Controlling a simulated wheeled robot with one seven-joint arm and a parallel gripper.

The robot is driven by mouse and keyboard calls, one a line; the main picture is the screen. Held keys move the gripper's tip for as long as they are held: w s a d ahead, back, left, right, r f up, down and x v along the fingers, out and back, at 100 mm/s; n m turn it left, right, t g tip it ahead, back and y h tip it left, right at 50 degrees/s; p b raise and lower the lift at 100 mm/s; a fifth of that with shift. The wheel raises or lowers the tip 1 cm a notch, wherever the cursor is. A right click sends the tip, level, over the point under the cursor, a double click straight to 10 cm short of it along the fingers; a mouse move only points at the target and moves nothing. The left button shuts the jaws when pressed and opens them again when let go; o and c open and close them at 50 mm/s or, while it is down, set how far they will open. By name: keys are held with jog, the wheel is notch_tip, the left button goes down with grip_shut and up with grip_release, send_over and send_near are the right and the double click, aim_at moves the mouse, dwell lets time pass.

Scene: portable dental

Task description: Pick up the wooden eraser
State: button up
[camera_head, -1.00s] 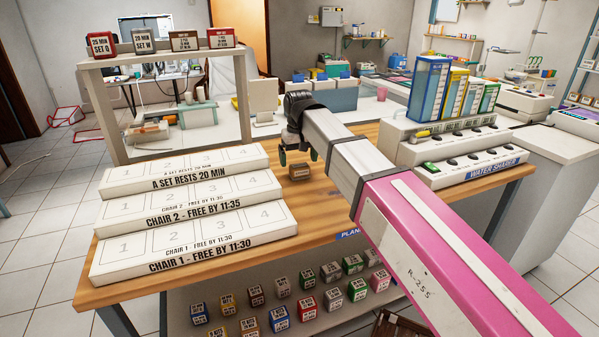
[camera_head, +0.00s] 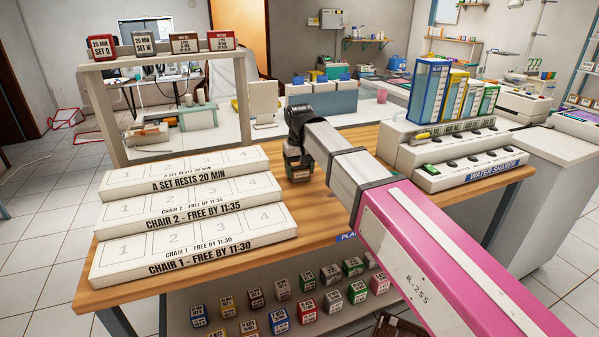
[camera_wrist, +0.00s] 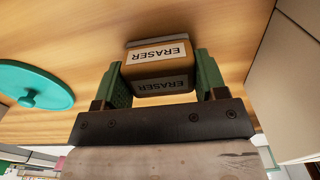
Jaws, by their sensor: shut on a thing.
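The wooden eraser (camera_wrist: 161,70) is a small brown block with white "ERASER" labels and a grey strip along one edge. In the wrist view it sits between the two green fingers of my gripper (camera_wrist: 162,80), which are shut on its sides. In the head view my gripper (camera_head: 299,172) is low over the wooden tabletop (camera_head: 330,195), right of the stepped white boards. The eraser is mostly hidden there by my gripper. I cannot tell whether it still touches the table.
Stepped white boards (camera_head: 190,208) stand close on the left. The white water sharer (camera_head: 470,165) with coloured binders stands on the right. A teal round lid-like thing (camera_wrist: 30,88) lies beside the gripper in the wrist view. Small labelled cubes (camera_head: 279,320) fill a shelf below the front edge.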

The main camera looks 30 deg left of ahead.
aim_at(299, 167)
notch_tip(299, 167, up, 10)
dwell(0.5)
